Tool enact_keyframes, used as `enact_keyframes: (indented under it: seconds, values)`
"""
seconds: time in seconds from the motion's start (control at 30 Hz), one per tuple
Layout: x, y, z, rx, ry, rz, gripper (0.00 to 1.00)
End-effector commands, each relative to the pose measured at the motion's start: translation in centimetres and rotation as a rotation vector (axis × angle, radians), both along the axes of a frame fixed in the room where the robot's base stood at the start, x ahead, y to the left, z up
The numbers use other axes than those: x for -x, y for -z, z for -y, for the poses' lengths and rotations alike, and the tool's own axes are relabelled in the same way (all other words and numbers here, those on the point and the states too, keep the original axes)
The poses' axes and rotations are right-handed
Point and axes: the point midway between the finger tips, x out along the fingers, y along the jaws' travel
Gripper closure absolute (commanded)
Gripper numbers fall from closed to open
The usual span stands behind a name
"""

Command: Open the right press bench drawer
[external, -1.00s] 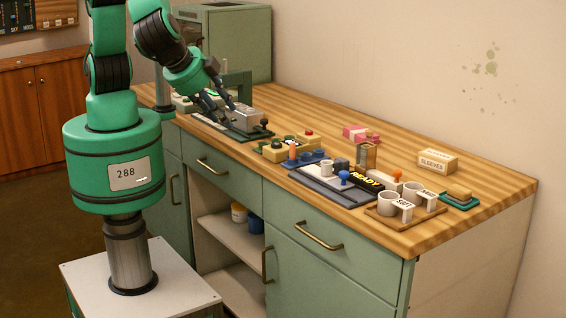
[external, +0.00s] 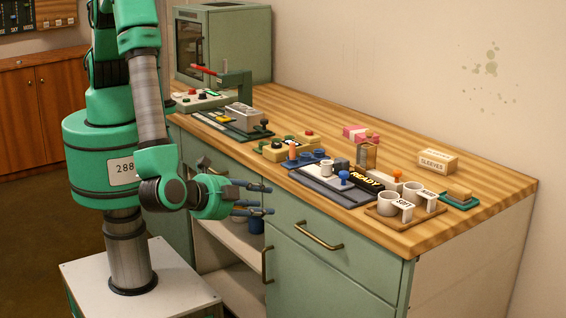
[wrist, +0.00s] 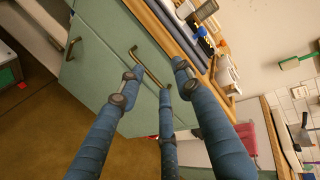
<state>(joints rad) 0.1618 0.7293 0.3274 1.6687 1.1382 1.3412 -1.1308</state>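The right press bench drawer (external: 340,249) is a green front under the wooden top, closed flush. Its brass bar handle (external: 318,237) runs across it; the handle also shows in the wrist view (wrist: 150,68), between and beyond my fingertips. My gripper (external: 266,199) is in front of the bench, left of that handle, with its blue fingers pointing right. In the wrist view my gripper (wrist: 157,82) has its fingers spread, with nothing between them. It appears apart from the handle.
A cabinet door handle (external: 267,264) stands upright below the drawer. Open shelves (external: 233,232) lie behind and below my gripper. The worktop carries a mug tray (external: 380,212), a READY block (external: 368,180) and a press (external: 238,92). The floor before the bench is clear.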

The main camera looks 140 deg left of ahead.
Motion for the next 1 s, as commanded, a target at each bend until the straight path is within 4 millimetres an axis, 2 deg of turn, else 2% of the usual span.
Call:
enact_keyframes:
  seconds: [0.03,0.2,0.43,0.6,1.0]
  values:
    - [-0.2,1.5,0.0,-0.021,0.013,-0.006,0.66]
    - [-1.1,5.7,-0.1,-0.09,0.057,0.0,0.66]
    - [-1.7,10.3,-0.1,-0.157,0.113,0.013,0.66]
    - [-1.8,11.7,-0.1,-0.177,0.134,0.02,0.66]
    - [-1.9,11.9,-0.1,-0.18,0.136,0.021,0.66]
